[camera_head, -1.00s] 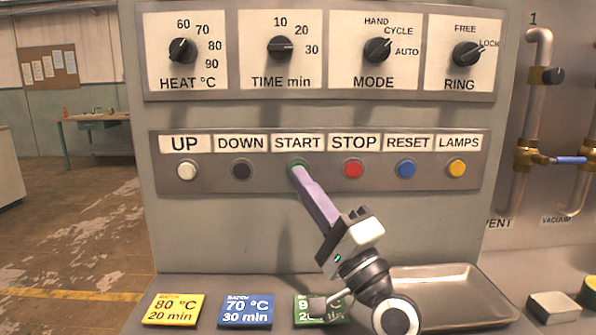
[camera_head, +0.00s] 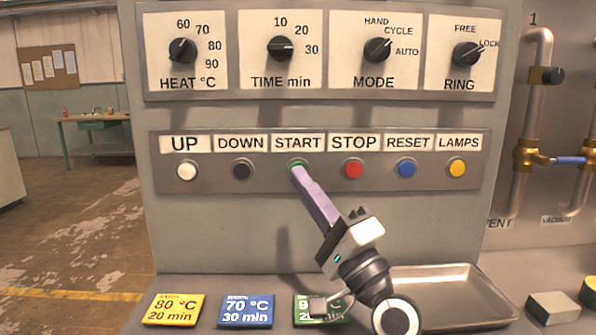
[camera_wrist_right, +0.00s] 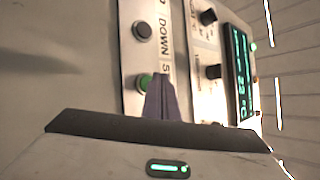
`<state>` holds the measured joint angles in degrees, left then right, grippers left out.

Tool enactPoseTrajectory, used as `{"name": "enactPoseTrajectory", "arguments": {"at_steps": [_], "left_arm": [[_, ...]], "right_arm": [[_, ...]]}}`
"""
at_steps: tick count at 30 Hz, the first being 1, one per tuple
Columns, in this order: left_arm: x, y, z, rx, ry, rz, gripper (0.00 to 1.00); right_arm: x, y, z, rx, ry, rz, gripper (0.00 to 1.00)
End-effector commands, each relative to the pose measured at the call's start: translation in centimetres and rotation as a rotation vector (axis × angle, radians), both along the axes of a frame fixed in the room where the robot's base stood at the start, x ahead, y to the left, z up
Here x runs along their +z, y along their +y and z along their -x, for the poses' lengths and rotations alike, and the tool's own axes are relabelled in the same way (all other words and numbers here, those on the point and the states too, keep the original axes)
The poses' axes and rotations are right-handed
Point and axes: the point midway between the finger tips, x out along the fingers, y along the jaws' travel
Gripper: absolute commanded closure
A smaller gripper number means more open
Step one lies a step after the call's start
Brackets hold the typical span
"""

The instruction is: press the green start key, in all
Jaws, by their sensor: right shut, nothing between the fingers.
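The green start key (camera_head: 295,163) sits under the START label in the row of keys on the panel. Only its upper rim shows in the head view, because my right gripper (camera_head: 297,172) covers the rest. In the right wrist view the green key (camera_wrist_right: 144,82) shows beside the fingertips (camera_wrist_right: 163,80). My right gripper is shut and empty, its purple fingers pointing up at the key. The tips are at or very near the key; I cannot tell whether it is pressed in. My left gripper is not in view.
The black DOWN key (camera_head: 242,169) and red STOP key (camera_head: 352,169) flank the start key closely. Knobs stand above the row. Below are yellow (camera_head: 172,309) and blue (camera_head: 246,310) cards, a partly covered green card (camera_head: 308,300) and a metal tray (camera_head: 462,290).

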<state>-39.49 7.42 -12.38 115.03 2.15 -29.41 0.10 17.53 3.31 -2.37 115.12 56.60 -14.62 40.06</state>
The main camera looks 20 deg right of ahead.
Motion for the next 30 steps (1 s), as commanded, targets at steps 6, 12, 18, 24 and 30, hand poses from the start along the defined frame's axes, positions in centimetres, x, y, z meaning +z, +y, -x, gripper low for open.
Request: {"name": "enactPoseTrajectory", "arguments": {"at_steps": [6,12,18,24,30], "left_arm": [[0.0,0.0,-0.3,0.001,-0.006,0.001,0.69],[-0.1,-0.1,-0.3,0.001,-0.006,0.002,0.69],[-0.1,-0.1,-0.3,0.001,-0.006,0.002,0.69],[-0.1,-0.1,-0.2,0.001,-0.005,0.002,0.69],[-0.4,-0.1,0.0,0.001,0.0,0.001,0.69]], "right_arm": [[0.0,-0.1,-0.3,0.0,-0.001,0.001,1.0],[0.0,-0.2,-0.8,0.0,0.0,0.0,1.0],[0.0,-0.2,-0.8,0.0,0.0,0.0,1.0],[0.0,-0.3,-0.9,0.0,0.0,0.0,1.0],[0.0,-0.3,-1.1,0.0,-0.001,0.001,1.0]]}}
